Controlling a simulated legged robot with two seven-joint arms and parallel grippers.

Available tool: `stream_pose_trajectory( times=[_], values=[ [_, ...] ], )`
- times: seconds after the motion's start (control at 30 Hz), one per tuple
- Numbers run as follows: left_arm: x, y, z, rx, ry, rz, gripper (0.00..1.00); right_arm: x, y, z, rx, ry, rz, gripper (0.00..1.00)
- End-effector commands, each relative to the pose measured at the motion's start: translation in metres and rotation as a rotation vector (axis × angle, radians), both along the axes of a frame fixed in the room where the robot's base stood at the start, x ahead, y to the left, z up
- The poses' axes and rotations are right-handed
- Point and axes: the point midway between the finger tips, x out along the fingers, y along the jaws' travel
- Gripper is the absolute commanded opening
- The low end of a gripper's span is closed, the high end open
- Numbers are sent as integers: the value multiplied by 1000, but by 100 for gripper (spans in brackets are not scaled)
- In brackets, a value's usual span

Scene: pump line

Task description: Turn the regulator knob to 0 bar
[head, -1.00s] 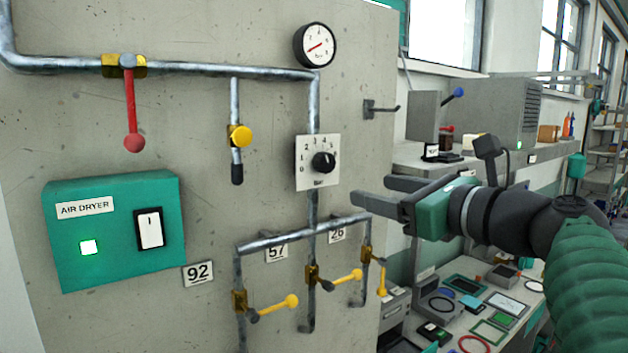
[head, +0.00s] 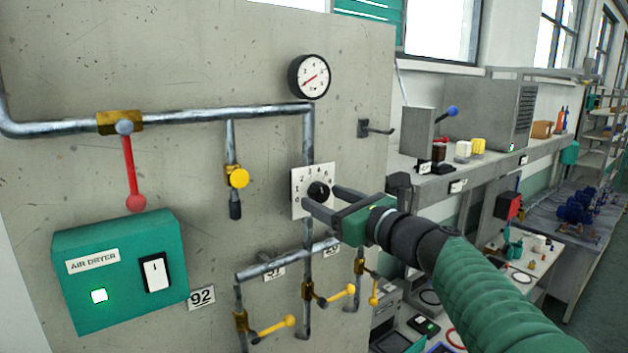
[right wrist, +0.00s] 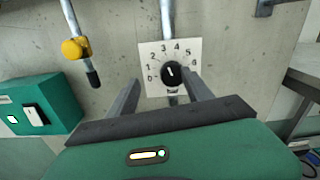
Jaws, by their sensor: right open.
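The regulator knob (head: 318,190) is black and round on a white dial plate (head: 299,181) fixed to the grey panel. In the right wrist view the knob (right wrist: 172,74) sits at the centre of a scale marked 0 to 6, and its white mark points up and slightly left, near 3. My right gripper (head: 322,198) is open, with its two fingers reaching toward the plate on either side of the knob's lower part. In the right wrist view the fingertips end just below and beside the knob, without visible contact. My left gripper is not in view.
A round gauge (head: 309,76) with a red needle is above the dial on the pipe. A red-handled valve (head: 131,175), a yellow valve (head: 237,178) and a green air dryer box (head: 120,270) are to the left. Yellow-handled valves (head: 341,294) hang below. A hook (head: 375,129) sticks out at right.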

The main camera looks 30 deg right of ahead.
Motion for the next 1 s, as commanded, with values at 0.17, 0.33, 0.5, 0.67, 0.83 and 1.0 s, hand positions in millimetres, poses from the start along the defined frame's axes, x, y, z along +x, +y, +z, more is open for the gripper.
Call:
stream_pose_trajectory(
  times=[0.17, 0.33, 0.5, 0.67, 0.83, 1.0],
  values=[
    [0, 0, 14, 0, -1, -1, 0, 33, -2, 1, 4, 2, -1, 59],
    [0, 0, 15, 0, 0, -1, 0, 45, 6, 0, 0, 2, -1, 59],
    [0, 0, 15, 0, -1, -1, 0, 43, 9, 0, -3, 0, -2, 59],
    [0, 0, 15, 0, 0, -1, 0, 43, 10, 1, -3, 0, -1, 42],
    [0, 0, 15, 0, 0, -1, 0, 43, 7, 1, -1, 0, 2, 20],
    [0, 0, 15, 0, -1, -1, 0, 43, 7, 0, 0, 0, 3, 0]
  ],
)
